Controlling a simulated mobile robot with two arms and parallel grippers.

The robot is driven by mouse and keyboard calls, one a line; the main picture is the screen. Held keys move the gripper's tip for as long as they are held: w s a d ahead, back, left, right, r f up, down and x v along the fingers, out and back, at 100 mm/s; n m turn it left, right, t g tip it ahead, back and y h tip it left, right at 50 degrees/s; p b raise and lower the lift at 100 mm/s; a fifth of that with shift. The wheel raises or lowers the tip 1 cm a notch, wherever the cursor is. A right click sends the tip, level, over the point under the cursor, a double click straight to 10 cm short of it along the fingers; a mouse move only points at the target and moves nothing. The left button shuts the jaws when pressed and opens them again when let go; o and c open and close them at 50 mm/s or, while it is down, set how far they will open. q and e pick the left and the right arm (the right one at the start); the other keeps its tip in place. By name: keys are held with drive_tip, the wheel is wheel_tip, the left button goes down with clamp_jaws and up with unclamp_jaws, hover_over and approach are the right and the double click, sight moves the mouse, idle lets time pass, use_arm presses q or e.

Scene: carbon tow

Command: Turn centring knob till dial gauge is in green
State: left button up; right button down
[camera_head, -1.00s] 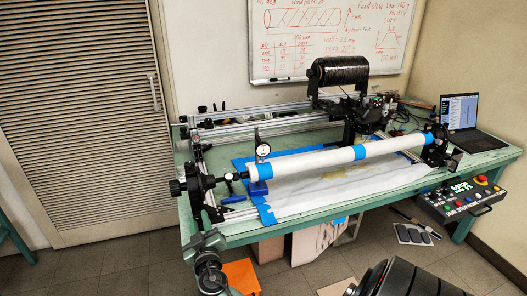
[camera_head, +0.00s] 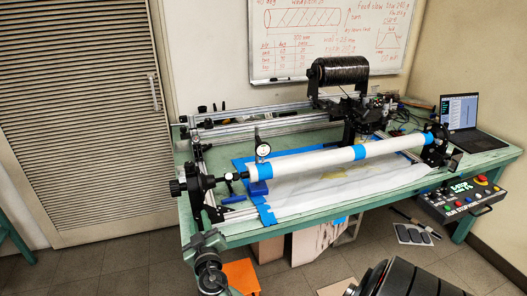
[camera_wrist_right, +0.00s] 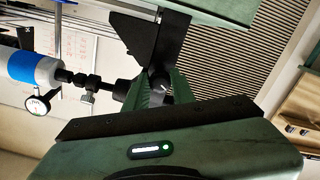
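The white mandrel (camera_head: 320,159) with blue tape bands runs across the bench from the black headstock (camera_head: 199,184). A black knob (camera_head: 176,188) sits at the headstock's left end. The dial gauge (camera_head: 263,150) stands upright beside the mandrel's left end; it also shows in the right wrist view (camera_wrist_right: 37,105). Its needle and coloured zones are too small to read. My right gripper (camera_head: 208,240) is below and in front of the headstock, apart from the knob. Its fingers (camera_wrist_right: 160,88) show in the right wrist view, but their opening is unclear. My left gripper is out of view.
The green bench (camera_head: 480,160) carries rails, a black tow spool (camera_head: 338,71) and a laptop (camera_head: 459,118). A control box (camera_head: 461,199) with a red button hangs at the front right. An orange item (camera_head: 241,277) lies on the floor below.

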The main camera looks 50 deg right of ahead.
drive_tip(key=c, duration=1.2)
unclamp_jaws()
drive_tip(key=shift+b+v, duration=0.75)
drive_tip(key=shift+v, duration=1.65)
drive_tip(key=shift+s+a, duration=0.3)
drive_tip(key=shift+s, duration=0.25)
